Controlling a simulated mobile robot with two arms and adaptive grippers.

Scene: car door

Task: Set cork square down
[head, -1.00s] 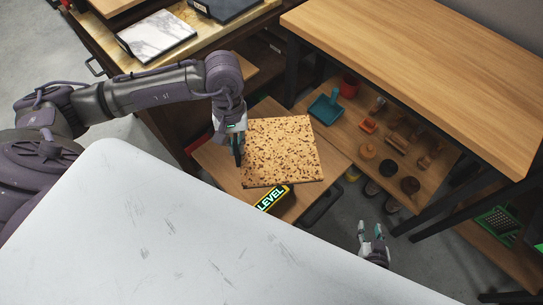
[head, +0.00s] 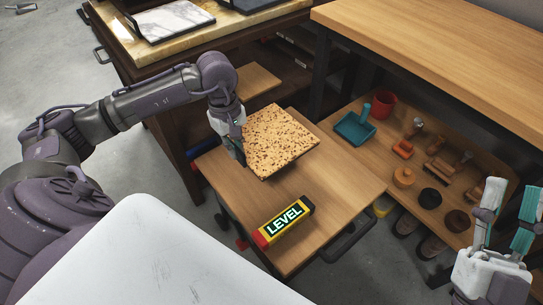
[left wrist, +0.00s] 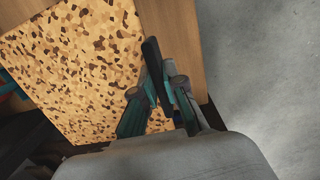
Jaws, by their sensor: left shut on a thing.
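The speckled tan and brown cork square (head: 281,140) is over the back part of a small wooden cart top (head: 335,195). My left gripper (head: 241,152) is shut on its left edge. The left wrist view shows the fingers (left wrist: 158,88) against the edge of the cork square (left wrist: 85,70), with wood beyond it. I cannot tell whether the square's underside touches the cart top. My right gripper (head: 505,222) is at the lower right, with its fingers apart and nothing between them.
A yellow and black level (head: 284,222) lies on the cart top in front of the cork. A workbench (head: 440,45) stands at right, its lower shelf holding a teal dustpan (head: 356,127), a red mug (head: 382,103) and several small tools.

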